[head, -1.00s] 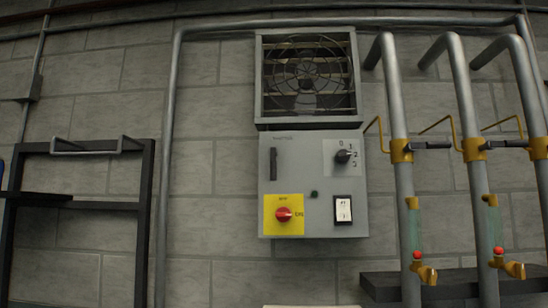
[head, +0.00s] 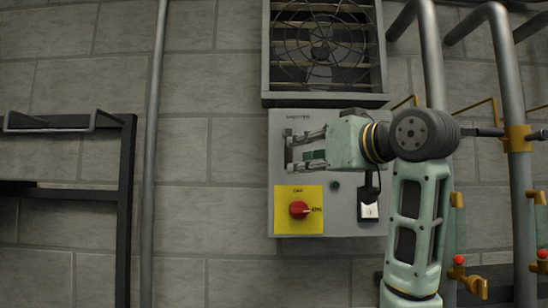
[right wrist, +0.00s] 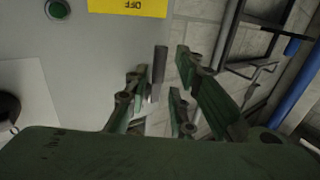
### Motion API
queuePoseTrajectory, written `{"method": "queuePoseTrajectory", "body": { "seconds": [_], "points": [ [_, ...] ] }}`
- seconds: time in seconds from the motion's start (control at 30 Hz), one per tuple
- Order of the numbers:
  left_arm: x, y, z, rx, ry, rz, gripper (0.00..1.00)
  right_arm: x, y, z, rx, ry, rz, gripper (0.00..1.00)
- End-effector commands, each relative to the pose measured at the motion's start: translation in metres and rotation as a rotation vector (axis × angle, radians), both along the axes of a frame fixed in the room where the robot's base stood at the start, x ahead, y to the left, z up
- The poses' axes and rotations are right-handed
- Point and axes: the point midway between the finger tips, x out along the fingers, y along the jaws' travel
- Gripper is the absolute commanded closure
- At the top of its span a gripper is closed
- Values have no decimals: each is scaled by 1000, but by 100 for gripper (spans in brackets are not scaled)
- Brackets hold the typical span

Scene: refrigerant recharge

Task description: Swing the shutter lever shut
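The shutter lever is a dark upright bar (head: 287,149) at the upper left of the grey control panel (head: 286,259). In the head view my right gripper (head: 294,150) reaches in from the right, its fingertips at the lever. In the right wrist view the lever (right wrist: 159,68) stands between the parted fingers (right wrist: 162,76). The fingers look open, with a gap to the lever; whether one touches is unclear. The fan housing (head: 266,50) above shows pale slats behind its round guard. My left gripper is out of view.
Below the lever is a red knob (head: 299,209) on a yellow plate. Grey pipes (head: 513,100) with yellow valves stand at the right. A black rack (head: 126,215) stands at the left.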

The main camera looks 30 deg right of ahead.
Motion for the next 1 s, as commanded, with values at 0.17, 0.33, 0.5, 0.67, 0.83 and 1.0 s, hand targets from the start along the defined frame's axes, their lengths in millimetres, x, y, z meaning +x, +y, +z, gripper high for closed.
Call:
{"method": "queuePoseTrajectory", "body": {
  "seconds": [0.17, 0.33, 0.5, 0.67, 0.83, 1.0],
  "points": [
    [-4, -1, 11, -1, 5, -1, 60, 10, 0, 9, 3, -7, 2, 78],
    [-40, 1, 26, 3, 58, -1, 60, 39, 1, 9, 4, -4, 3, 78],
    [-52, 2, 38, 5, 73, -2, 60, 62, 2, 8, 3, -6, 1, 78],
    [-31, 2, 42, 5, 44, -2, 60, 72, 2, 6, 3, -8, 1, 78],
    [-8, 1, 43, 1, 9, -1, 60, 73, 2, 5, 2, -10, 1, 78],
    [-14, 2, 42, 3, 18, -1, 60, 73, 2, 5, 2, -10, 1, 85]
  ]
}}
